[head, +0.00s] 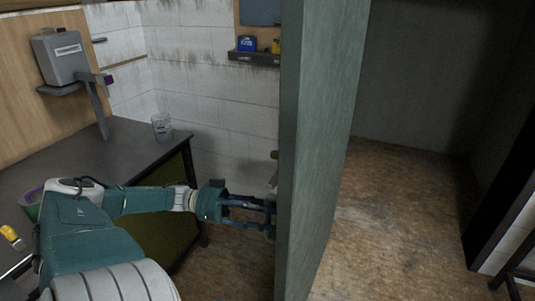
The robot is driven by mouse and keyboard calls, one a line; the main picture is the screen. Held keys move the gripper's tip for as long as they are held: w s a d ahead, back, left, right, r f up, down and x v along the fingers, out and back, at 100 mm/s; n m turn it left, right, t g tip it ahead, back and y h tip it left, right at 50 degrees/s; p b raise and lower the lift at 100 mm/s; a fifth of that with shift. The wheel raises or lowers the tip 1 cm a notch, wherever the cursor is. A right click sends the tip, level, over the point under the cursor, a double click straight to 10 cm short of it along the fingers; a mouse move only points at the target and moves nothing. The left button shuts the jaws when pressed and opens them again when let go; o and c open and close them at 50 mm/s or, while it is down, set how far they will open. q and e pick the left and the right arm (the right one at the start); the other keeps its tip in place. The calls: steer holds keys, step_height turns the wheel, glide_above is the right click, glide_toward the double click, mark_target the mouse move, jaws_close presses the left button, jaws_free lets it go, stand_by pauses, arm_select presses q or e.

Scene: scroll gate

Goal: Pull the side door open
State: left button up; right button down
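The side door (322,140) is a tall grey-green panel. It stands swung out, seen nearly edge-on, in the middle of the head view. My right gripper is out of view.
A dark table (120,150) stands left, with a clear glass (161,126) near its far corner and a grey box-shaped device (62,58) behind. A wall shelf (254,58) holds small boxes. Right of the door is bare brown floor (390,220), with a dark frame at the far right.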

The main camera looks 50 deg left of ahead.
arm_select(q)
steer(key=shift+r, duration=0.1)
steer(key=v, duration=1.2)
stand_by(0.4)
